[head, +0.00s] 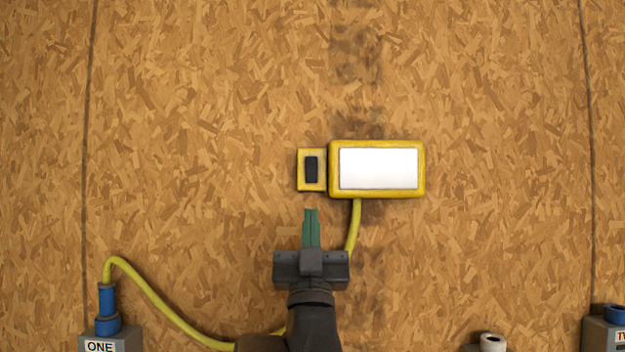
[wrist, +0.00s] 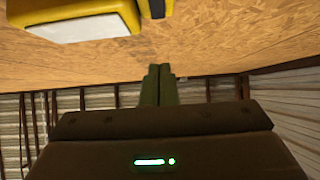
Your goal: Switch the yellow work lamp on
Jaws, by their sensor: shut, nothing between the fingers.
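The yellow work lamp (head: 333,169) sits on the chipboard, with a plain white panel (head: 378,168); I cannot tell if it glows. At its left side is a small yellow switch box (head: 301,184) with a dark rocker (head: 311,169); which way the rocker is tipped is too small to tell. My gripper (head: 311,210) has green fingers, shut and empty, with tips below the switch box in the picture and apart from it. In the wrist view the lamp (wrist: 133,17) is at upper left and the switch box (wrist: 165,9) is cut off at the top, beyond my fingertips (wrist: 158,68).
A yellow cable (head: 354,230) leaves the lamp and passes behind my arm. A yellow cable also runs to a blue plug (head: 107,305) in a grey box (head: 125,340) labelled ONE. Another grey box (head: 597,335) is at lower right. The chipboard (head: 200,120) around the lamp is clear.

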